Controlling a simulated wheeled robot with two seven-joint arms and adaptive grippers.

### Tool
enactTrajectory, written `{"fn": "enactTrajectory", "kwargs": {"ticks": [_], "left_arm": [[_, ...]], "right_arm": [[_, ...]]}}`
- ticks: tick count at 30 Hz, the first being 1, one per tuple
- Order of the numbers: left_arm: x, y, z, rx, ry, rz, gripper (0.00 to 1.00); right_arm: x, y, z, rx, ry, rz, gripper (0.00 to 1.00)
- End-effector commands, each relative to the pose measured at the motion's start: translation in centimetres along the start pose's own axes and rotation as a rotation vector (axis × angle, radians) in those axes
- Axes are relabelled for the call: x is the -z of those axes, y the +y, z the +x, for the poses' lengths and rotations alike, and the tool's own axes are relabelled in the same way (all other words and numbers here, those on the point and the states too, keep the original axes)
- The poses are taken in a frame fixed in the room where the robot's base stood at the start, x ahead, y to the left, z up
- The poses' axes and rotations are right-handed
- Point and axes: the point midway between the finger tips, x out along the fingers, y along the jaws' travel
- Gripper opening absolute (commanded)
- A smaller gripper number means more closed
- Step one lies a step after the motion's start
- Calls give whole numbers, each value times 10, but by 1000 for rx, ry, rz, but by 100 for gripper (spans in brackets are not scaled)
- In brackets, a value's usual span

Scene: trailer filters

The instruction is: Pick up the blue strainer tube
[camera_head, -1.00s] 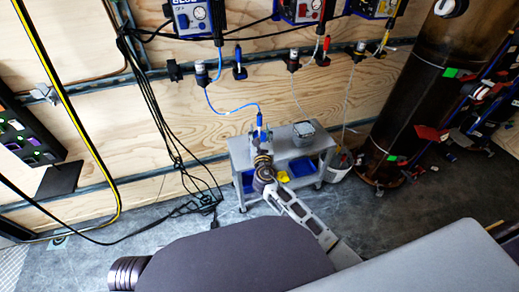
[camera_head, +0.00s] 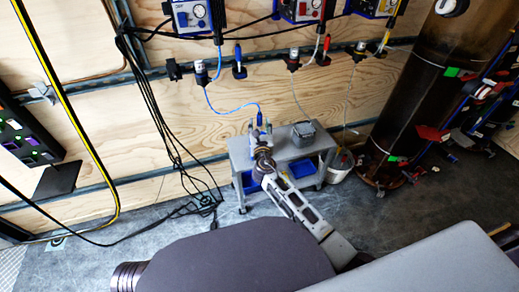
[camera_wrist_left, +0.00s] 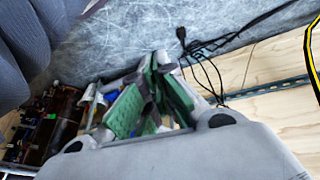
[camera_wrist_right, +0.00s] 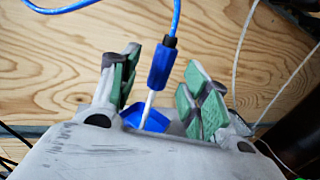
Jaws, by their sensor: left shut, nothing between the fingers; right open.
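The blue strainer tube (camera_head: 259,117) stands at the cart's back edge in the head view, with a thin blue hose running from its top. In the right wrist view its blue sleeve (camera_wrist_right: 159,66) shows with a white stem below, lying in the gap between my fingers. My right gripper (camera_head: 261,130) is open around the tube's place, and no finger clearly touches the tube. A blue piece sits low between the fingers in the right wrist view. My left gripper (camera_wrist_left: 157,62) is shut and empty, away from the tube; it is not in the head view.
The grey cart (camera_head: 308,152) carries a grey box (camera_head: 304,131) on top and blue bins (camera_head: 302,168) below. A white bucket (camera_head: 340,165) stands to its right, then a large dark cylinder (camera_head: 413,105). Black cables (camera_head: 165,130) hang on the left along the plywood wall.

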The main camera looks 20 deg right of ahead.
Motion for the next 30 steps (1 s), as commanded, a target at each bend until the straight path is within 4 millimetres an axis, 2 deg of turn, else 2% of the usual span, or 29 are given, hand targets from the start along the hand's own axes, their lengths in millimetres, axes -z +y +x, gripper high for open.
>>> {"fn": "enactTrajectory", "kwargs": {"ticks": [3, 10, 16, 30], "left_arm": [[-14, 1, 20, -11, 0, -7, 0], [-15, 3, 34, -28, 33, -18, 0], [-15, 3, 39, -33, 46, -22, 0], [-15, 3, 39, -33, 47, -24, 0]], "right_arm": [[1, 0, 12, 1, -1, 0, 47], [2, -2, 32, 1, 0, -2, 47], [1, -1, 39, 1, 0, -1, 47], [1, -2, 39, 1, 0, -1, 45]]}}
